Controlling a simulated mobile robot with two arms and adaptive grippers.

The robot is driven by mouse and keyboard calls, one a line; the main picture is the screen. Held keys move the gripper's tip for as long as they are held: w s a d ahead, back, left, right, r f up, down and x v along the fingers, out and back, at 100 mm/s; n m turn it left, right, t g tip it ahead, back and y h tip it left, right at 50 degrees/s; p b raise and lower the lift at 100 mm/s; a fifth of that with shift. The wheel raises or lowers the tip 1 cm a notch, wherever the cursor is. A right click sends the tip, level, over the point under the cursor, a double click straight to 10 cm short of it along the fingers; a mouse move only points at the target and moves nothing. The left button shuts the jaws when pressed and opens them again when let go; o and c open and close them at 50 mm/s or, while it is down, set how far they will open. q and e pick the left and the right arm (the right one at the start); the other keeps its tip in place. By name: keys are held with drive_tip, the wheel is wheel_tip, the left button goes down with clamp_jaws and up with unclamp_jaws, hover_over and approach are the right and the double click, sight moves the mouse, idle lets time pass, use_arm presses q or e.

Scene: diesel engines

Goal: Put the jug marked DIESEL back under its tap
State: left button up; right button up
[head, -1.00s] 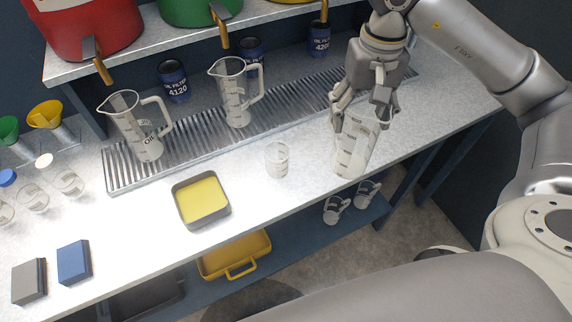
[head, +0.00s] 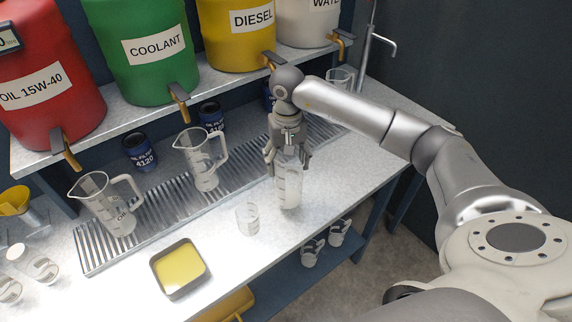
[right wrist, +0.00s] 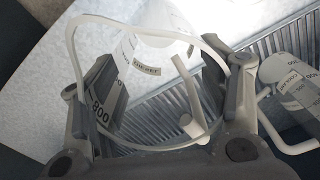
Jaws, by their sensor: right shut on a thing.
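My right gripper (head: 288,157) is shut on a clear measuring jug (head: 288,190) over the front of the bench. The gripper also shows in the right wrist view (right wrist: 160,105), its fingers on either side of the jug's rim. The yellow drum marked DIESEL (head: 238,35) stands on the shelf with a brass tap (head: 268,60). The tap is behind the jug, over the metal drain grate (head: 155,228). My left gripper is not in view.
A jug marked OIL (head: 108,208) and another jug (head: 202,165) stand on the grate, and one more (head: 340,80) at its far right. A small beaker (head: 248,218) stands left of the held jug. A tray of yellow liquid (head: 158,282) is front left.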

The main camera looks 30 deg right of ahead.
drive_tip(key=shift+w+f, duration=0.15)
drive_tip(key=shift+f, duration=0.05)
wheel_tip(320, 180, down, 3)
drive_tip(key=shift+w+f+p, duration=0.1)
drive_tip(key=shift+f+p, duration=0.05)
drive_tip(key=shift+p, duration=1.1)
drive_tip(key=shift+f, duration=0.1)
drive_tip(key=o, duration=1.4)
drive_tip(key=shift+c, duration=0.2)
